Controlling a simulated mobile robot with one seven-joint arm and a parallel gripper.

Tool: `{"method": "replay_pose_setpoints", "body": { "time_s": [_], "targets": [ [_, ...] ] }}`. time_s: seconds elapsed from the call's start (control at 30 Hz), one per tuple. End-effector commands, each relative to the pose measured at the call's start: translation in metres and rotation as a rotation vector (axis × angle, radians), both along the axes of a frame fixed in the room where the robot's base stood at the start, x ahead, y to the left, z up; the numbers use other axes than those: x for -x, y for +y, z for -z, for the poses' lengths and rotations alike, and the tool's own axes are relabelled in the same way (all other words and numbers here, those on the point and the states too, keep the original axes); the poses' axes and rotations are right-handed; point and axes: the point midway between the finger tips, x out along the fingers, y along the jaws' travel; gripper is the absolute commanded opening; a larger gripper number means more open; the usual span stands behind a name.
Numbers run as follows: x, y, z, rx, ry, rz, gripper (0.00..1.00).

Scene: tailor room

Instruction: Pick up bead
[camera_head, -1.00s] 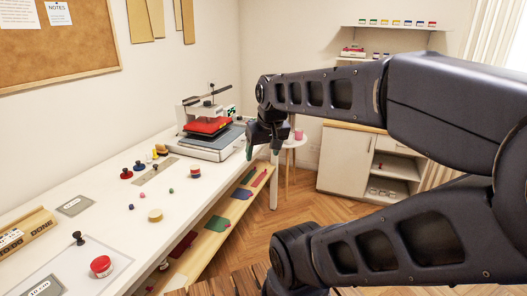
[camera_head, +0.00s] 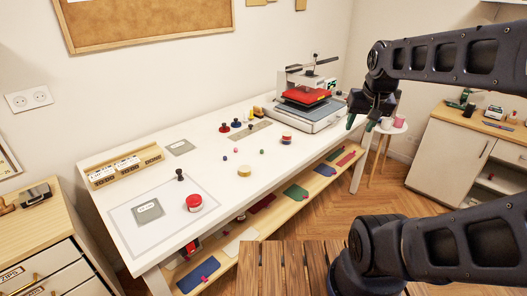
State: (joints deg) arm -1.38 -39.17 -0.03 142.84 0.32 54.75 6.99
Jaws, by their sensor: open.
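Several tiny bead-like balls lie on the white table (camera_head: 205,180): a blue one (camera_head: 224,158), a pink one (camera_head: 237,150) and a green one (camera_head: 262,152). They are small, so I cannot tell their exact shape. My gripper (camera_head: 361,123) is open and points down, off the table's right end, to the right of the heat press. It is well to the right of the beads and apart from them. I see nothing between its fingers.
Near the beads are a yellow round tin (camera_head: 244,171) and a red-banded tin (camera_head: 286,138). A heat press (camera_head: 305,103) stands at the back right. A red-topped tin (camera_head: 194,202) and a wooden box (camera_head: 122,166) are at the left. A shelf (camera_head: 287,205) runs below.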

Motion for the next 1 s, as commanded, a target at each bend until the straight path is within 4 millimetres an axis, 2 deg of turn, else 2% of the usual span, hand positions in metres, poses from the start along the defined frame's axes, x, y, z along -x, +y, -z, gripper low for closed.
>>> {"method": "replay_pose_setpoints", "body": {
  "time_s": [0.03,0.27,0.5,0.73,1.0],
  "targets": [
    [-0.013,0.004,-0.002,-0.019,0.015,0.033,0.44],
    [-0.068,0.023,-0.009,-0.114,0.075,0.231,0.44],
    [-0.127,0.048,-0.004,-0.191,0.139,0.443,0.44],
    [-0.183,0.080,0.011,-0.245,0.198,0.652,0.44],
    [-0.245,0.124,0.043,-0.284,0.259,0.903,0.44]
  ]
}}
